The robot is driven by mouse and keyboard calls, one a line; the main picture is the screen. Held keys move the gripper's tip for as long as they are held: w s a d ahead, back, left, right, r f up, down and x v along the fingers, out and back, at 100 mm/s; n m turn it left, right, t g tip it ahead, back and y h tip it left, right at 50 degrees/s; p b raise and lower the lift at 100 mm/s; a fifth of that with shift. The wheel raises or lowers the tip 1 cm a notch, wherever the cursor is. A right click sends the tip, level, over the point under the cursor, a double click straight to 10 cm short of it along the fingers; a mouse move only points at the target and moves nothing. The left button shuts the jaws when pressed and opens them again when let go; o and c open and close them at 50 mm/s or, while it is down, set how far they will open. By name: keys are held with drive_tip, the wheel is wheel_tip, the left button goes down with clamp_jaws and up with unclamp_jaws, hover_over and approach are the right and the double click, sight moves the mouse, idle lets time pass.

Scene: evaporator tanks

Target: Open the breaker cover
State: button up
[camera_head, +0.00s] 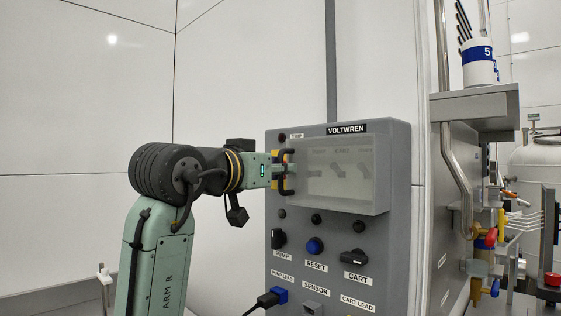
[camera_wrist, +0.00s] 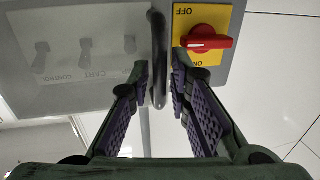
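The breaker cover (camera_head: 350,192) is a see-through grey lid on the upper face of the grey VOLTWREN panel (camera_head: 395,230). It looks shut, with breaker switches faintly visible behind it. In the wrist view the cover (camera_wrist: 70,95) fills the upper left, and its dark bar handle (camera_wrist: 158,55) stands at its edge. My gripper (camera_head: 287,171) is at the cover's left edge in the head view. In the wrist view my gripper (camera_wrist: 155,82) is open, with one finger on each side of the handle. A gap shows on the left; whether the right finger touches is unclear.
A red rotary switch (camera_wrist: 205,40) on a yellow plate marked OFF sits close beside the right finger. Below the cover are PUMP (camera_head: 279,239), RESET (camera_head: 315,246) and CART (camera_head: 353,257) controls. Pipework stands to the right.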

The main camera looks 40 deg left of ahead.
drive_tip(key=shift+w, duration=0.25)
drive_tip(key=shift+c, duration=0.5)
clamp_jaws()
